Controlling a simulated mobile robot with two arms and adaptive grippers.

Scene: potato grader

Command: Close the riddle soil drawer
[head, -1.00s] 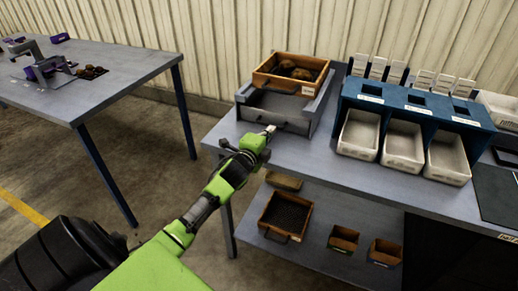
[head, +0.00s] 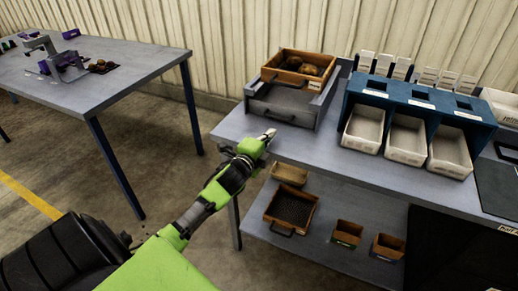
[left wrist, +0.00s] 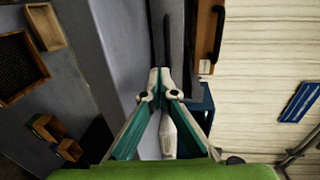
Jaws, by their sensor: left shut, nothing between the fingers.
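The riddle (head: 321,108) is a grey frame near the left end of the workbench, with a wooden tray of potatoes (head: 298,67) on top. Its grey soil drawer (head: 268,110) faces the bench's front edge, with a dark handle on its front. I cannot tell how far the drawer stands out. My left gripper (head: 269,134) is shut and empty, just in front of the drawer near the bench edge, apart from the handle in the head view. In the left wrist view, the shut fingertips (left wrist: 159,74) point towards a dark upright bar, probably the drawer handle (left wrist: 167,40). My right gripper is out of view.
A blue stand (head: 420,97) with white bins (head: 407,137) stands to the right on the workbench (head: 350,165). The lower shelf holds a mesh-bottomed wooden box (head: 291,209) and small wooden boxes (head: 346,233). Another table (head: 120,70) stands left, with open floor between.

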